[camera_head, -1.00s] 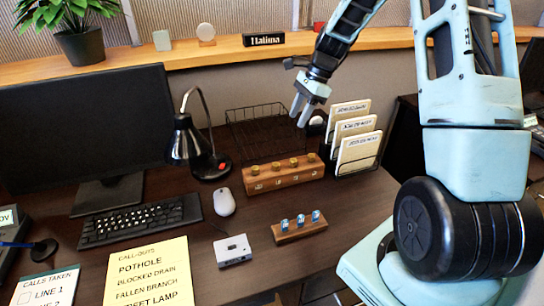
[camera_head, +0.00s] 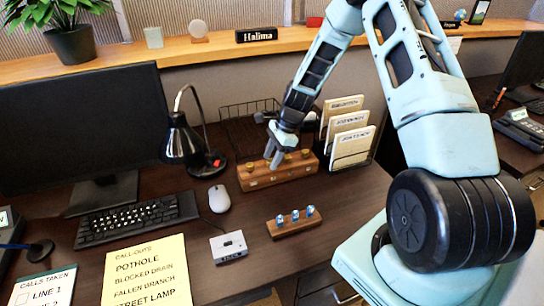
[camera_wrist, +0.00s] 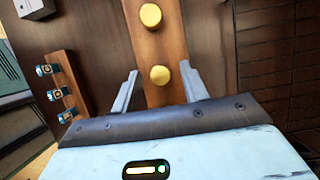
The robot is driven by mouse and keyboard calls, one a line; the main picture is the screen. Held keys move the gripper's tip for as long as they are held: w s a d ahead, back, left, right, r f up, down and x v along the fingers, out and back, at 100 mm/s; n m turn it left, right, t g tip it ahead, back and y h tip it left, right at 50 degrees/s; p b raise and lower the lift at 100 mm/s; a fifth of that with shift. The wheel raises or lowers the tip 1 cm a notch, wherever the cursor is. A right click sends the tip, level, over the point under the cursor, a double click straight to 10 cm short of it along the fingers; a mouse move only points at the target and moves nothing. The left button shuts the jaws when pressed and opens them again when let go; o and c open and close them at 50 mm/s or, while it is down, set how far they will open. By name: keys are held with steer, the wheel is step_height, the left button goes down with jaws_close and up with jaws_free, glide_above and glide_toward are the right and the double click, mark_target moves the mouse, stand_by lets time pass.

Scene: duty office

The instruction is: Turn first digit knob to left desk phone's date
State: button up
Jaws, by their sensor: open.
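A wooden block (camera_head: 262,181) with several round brass knobs lies on the desk. My gripper (camera_head: 272,163) is open over the block's knobs and hides part of its row. In the wrist view, my open gripper (camera_wrist: 158,88) has a finger on either side of the block, with one yellow knob (camera_wrist: 159,75) between them. Another knob (camera_wrist: 150,15) shows further along the block. I cannot tell whether the fingers touch the knob. The left desk phone (camera_head: 8,222) is cut off at the left edge, and its date is not readable.
A smaller wooden block with blue-topped pieces (camera_head: 296,228) and a small white device (camera_head: 229,246) lie in front. A wire basket (camera_head: 240,125), a card rack (camera_head: 354,158) and a black lamp (camera_head: 183,140) stand close by. A mouse (camera_head: 219,199) lies to the left.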

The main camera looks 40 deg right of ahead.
steer(key=shift+f, duration=0.1)
jaws_close()
